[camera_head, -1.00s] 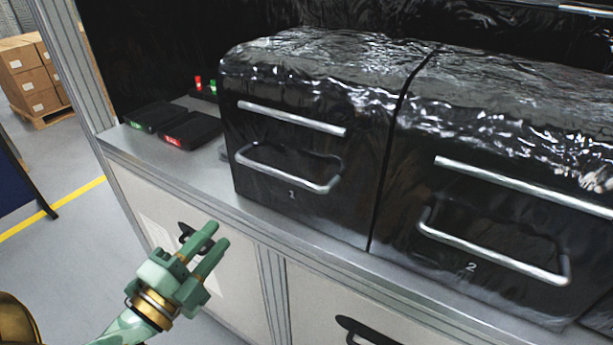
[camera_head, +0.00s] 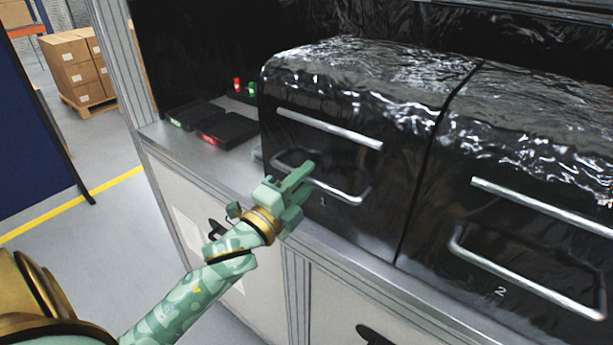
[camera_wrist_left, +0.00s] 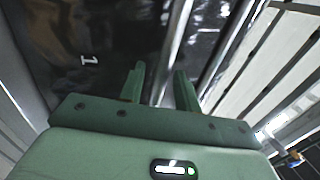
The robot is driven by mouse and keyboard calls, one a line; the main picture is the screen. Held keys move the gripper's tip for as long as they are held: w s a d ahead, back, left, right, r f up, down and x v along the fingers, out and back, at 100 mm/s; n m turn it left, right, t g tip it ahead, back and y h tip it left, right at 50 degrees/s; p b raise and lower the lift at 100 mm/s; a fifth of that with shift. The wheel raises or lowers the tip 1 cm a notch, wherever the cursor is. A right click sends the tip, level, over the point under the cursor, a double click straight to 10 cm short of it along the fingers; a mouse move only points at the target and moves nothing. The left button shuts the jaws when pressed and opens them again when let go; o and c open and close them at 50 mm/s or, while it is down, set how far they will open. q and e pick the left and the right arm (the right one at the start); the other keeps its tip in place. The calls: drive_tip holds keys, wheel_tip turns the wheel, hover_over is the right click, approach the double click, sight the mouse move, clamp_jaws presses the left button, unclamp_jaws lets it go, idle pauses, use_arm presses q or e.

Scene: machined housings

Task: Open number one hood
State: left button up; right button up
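The number one hood (camera_head: 345,120) is a black, glossy box-like cover, closed, with a "1" on its front. It has a straight upper metal bar (camera_head: 330,130) and a lower U-shaped handle (camera_head: 345,190). My left gripper (camera_head: 308,174) is in front of the lower handle and hides part of its left half. In the left wrist view its two green fingers (camera_wrist_left: 160,82) are apart, and a shiny bar (camera_wrist_left: 176,42) lines up with the gap between them. I cannot tell whether they touch it. My right gripper is in neither view.
The number two hood (camera_head: 530,170) stands close on the right, with its own bars. Two dark boxes with green and red displays (camera_head: 228,130) lie on the metal counter (camera_head: 165,140) to the left. Cabinet doors with dark handles are below. Cartons (camera_head: 75,60) stand far left.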

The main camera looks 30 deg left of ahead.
use_arm(q)
drive_tip(key=shift+w, duration=0.45)
